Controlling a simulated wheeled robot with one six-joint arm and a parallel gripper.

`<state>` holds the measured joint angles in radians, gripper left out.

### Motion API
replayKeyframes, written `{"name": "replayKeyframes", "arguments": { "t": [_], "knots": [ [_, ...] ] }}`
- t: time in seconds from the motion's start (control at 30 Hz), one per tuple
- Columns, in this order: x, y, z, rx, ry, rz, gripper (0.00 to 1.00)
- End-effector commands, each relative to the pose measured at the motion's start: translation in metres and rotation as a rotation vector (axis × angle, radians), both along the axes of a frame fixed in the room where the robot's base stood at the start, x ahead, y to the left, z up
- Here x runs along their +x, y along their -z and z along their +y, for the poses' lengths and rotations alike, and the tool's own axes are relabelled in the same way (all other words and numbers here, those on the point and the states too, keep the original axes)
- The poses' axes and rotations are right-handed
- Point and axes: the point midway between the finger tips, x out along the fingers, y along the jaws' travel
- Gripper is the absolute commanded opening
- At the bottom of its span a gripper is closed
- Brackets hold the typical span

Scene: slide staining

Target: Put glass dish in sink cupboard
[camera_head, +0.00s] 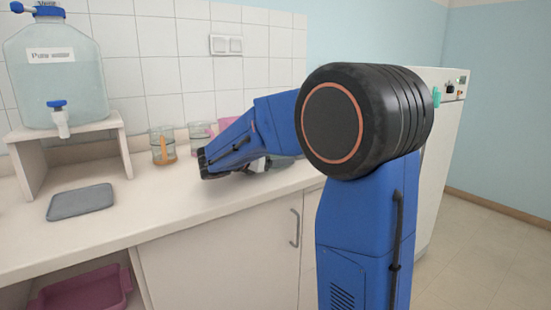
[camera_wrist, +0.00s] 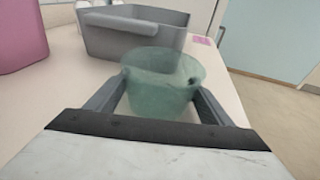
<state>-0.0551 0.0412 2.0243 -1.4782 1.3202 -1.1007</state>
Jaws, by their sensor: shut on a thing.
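The glass dish (camera_wrist: 160,92) is a clear greenish bowl-like vessel, upright in the middle of the wrist view. My gripper (camera_wrist: 158,100) has one dark finger on each side of the dish and is shut on it. Whether the dish touches the counter I cannot tell. In the head view my arm hides most of the gripper and the dish. Under the counter, a closed pale cupboard door (camera_head: 225,250) with a grey handle shows. Which cupboard is the sink cupboard I cannot tell.
A grey bin (camera_wrist: 110,40) stands just behind the dish, with a pink container (camera_wrist: 22,35) to its left. On the counter (camera_head: 150,210) are a water carboy (camera_head: 57,85) on a stand, a grey mat (camera_head: 80,202) and beakers (camera_head: 162,146). A pink tub (camera_head: 85,288) sits in an open compartment below.

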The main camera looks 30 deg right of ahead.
Motion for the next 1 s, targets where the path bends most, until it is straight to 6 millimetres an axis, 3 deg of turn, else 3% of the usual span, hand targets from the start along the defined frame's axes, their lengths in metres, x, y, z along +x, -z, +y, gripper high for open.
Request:
{"name": "replayKeyframes", "arguments": {
  "t": [0.3,0.33,0.4,0.77,1.0],
  "knots": [
    [0.000,0.003,0.000,0.000,0.000,0.000,0.46],
    [0.000,0.002,0.000,0.000,0.000,0.000,0.81],
    [0.000,0.002,0.000,0.000,0.000,0.000,0.93],
    [0.000,-0.002,0.000,0.000,0.000,-0.001,0.93],
    [-0.006,-0.007,0.029,0.000,-0.003,-0.001,0.93]
  ]
}}
